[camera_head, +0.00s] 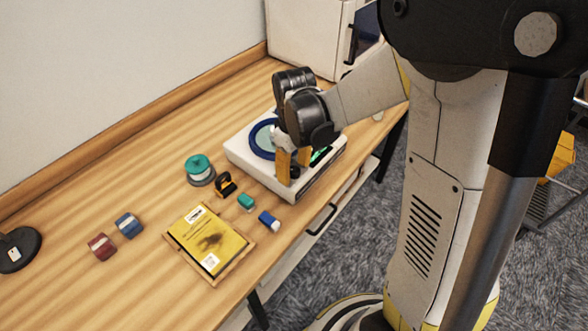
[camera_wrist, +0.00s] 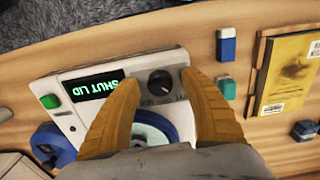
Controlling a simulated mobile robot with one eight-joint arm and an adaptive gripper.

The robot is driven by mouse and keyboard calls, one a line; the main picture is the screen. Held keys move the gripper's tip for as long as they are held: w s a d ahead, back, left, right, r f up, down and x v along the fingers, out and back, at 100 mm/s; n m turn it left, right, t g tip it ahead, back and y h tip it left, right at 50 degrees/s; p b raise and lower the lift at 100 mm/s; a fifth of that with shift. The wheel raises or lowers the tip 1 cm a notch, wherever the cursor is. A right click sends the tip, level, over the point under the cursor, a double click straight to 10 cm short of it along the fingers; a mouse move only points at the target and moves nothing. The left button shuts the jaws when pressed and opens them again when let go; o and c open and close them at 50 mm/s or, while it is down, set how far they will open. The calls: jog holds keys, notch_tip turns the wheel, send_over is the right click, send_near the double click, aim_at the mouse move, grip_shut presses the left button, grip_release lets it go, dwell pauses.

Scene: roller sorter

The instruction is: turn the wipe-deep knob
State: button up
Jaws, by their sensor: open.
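The white machine (camera_head: 238,152) sits on the wooden table, with a blue ring around a pale round part on top. In the wrist view its front panel (camera_wrist: 68,82) carries a dark round knob (camera_wrist: 160,83) with a light pointer mark, a lit display (camera_wrist: 95,87) reading "SHUT LID" upside down, and a green button (camera_wrist: 50,101). My gripper (camera_wrist: 158,79) is open, its two yellow fingers on either side of the knob; I cannot tell whether they touch it.
A teal spool (camera_head: 198,165), a black-yellow item (camera_head: 224,185), a green block (camera_head: 246,202), a blue-white block (camera_head: 269,221) and a yellow booklet (camera_head: 210,240) lie left of the machine. Red (camera_head: 102,246) and blue (camera_head: 129,225) blocks are farther left. A white cabinet (camera_head: 305,35) stands behind.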

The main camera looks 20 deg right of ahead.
grip_shut()
jog(key=shift+m, duration=0.3)
jog(key=m, duration=0.4)
jog(key=shift+m, duration=2)
grip_release()
